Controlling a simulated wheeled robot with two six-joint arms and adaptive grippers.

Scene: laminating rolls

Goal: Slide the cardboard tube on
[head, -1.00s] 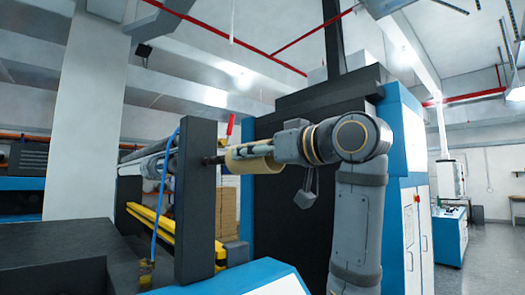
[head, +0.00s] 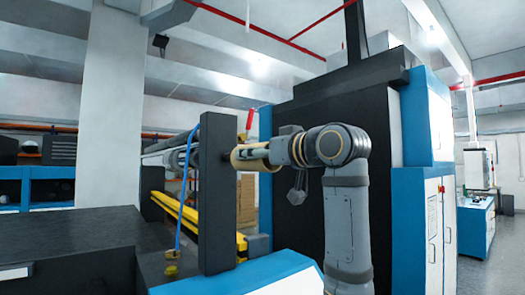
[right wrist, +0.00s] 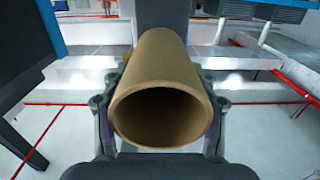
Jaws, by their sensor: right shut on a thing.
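The tan cardboard tube (head: 247,157) is held level by my right gripper (head: 277,151) in the head view. Its far end is at the black upright post (head: 217,200) of the machine, close to a dark shaft end. I cannot tell whether the shaft is inside the tube. In the right wrist view the tube (right wrist: 163,75) lies between the two fingers of my right gripper (right wrist: 160,105), which press on its sides. Its near open end faces the camera and its inside is dark. My left gripper is not in view.
Grey rollers (head: 167,150) and a yellow rail (head: 180,212) run behind the post. A blue hose (head: 184,190) hangs beside it and a red handle (head: 249,119) stands behind the tube. A large black and blue cabinet (head: 300,125) stands behind my right arm.

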